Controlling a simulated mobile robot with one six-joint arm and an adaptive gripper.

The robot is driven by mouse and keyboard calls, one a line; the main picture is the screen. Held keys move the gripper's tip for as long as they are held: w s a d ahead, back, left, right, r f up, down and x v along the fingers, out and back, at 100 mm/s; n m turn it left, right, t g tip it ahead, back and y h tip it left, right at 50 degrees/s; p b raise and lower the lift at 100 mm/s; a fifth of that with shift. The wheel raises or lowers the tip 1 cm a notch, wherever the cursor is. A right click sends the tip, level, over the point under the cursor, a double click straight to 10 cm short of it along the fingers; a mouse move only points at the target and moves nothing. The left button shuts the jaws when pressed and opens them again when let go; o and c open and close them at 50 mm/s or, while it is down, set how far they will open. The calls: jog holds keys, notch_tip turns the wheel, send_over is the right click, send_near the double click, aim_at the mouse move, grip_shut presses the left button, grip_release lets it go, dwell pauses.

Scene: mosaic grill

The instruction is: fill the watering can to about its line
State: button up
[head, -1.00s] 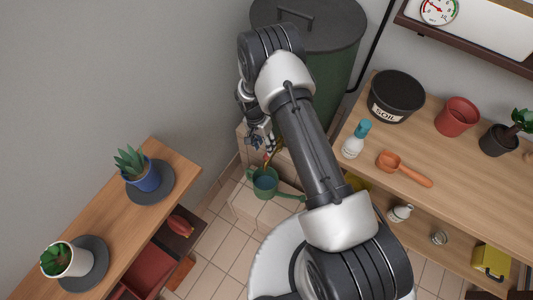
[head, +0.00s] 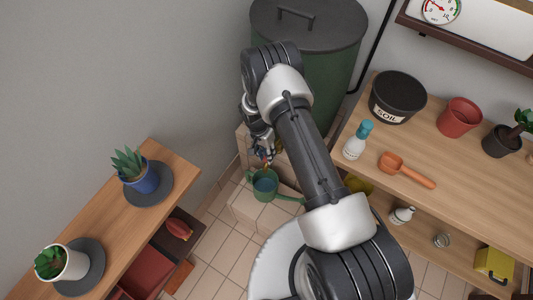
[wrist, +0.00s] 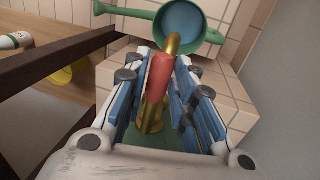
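The green watering can (head: 287,197) stands upright on a tiled step, with blue water in its round opening; it also shows at the top of the wrist view (wrist: 140,13). I cannot make out its fill line. A brass tap (wrist: 152,118) with a red lever (wrist: 160,75) is in the wrist view, its spout over the can's opening. I cannot tell whether water is running. My gripper (wrist: 167,68) is at the tap, above the can (head: 264,160). Its blue-padded fingers are apart, one on each side of the red lever, with a gap at the right finger.
A green lidded barrel (head: 337,90) stands behind my arm. The right bench (head: 450,165) holds a soil pot (head: 397,95), a spray bottle (head: 357,140) and an orange scoop (head: 405,169). A left shelf (head: 110,225) holds two potted plants. Tiled floor is open between them.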

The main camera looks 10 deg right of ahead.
grip_shut()
dwell(0.3)
jog(key=shift+w+d+r, duration=0.1)
jog(key=shift+d, duration=0.05)
jog(key=shift+r+g+y+b, duration=0.45)
jog(key=shift+g+y, duration=0.05)
jog(key=shift+g, duration=0.1)
jog(key=shift+o, duration=2.4)
grip_release()
jog(key=shift+w+r, duration=0.1)
